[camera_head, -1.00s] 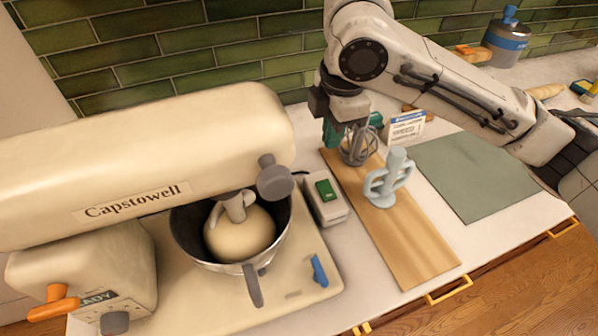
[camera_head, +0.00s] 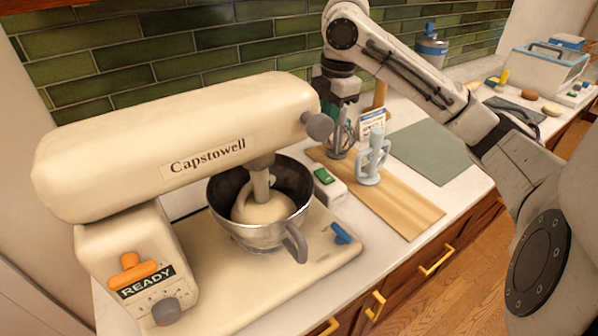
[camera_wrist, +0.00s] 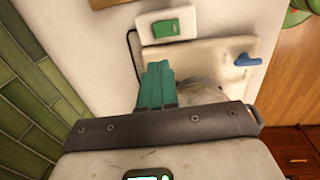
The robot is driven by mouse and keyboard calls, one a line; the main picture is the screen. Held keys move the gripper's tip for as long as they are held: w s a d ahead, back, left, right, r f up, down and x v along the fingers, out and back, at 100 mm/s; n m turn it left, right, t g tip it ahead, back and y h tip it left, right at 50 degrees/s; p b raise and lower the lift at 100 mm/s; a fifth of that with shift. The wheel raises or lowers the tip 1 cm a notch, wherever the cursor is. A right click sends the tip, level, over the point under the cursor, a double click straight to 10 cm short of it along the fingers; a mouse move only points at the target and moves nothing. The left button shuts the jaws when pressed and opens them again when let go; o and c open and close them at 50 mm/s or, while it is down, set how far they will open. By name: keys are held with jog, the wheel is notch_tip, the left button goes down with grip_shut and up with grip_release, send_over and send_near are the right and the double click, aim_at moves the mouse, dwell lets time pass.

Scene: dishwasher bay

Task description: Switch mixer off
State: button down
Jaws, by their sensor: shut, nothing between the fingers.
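The cream stand mixer (camera_head: 190,150) marked "Capstowell" stands at left, its head lowered over a steel bowl (camera_head: 262,235) holding pale dough. Its front carries a lit "READY" display (camera_head: 147,283), an orange lever (camera_head: 130,268) and a grey knob (camera_head: 167,311). A pale switch box (camera_head: 328,188) with a green rocker (camera_head: 323,176) sits right of the bowl. The rocker also shows at the top of the wrist view (camera_wrist: 166,28); I cannot tell its position. My gripper (camera_head: 340,108) is shut and empty behind the box, above the whisk. Its teal fingers (camera_wrist: 157,85) point toward the box.
A wooden board (camera_head: 400,205) bears a whisk (camera_head: 340,138) and a light-blue tool on a stand (camera_head: 372,160). A small sign (camera_head: 371,124) stands behind them. A green mat (camera_head: 430,150) lies to the right. A blue lever (camera_head: 341,233) is on the mixer base. The tiled wall is close behind.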

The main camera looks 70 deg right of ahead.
aim_at(320, 172)
dwell(0.3)
jog(key=f, duration=0.4)
jog(key=w+f, duration=0.1)
jog(key=f, duration=0.4)
jog(key=d+f, duration=0.1)
jog(key=f, duration=0.4)
jog(key=shift+w+p, duration=0.2)
jog(key=shift+p, duration=0.15)
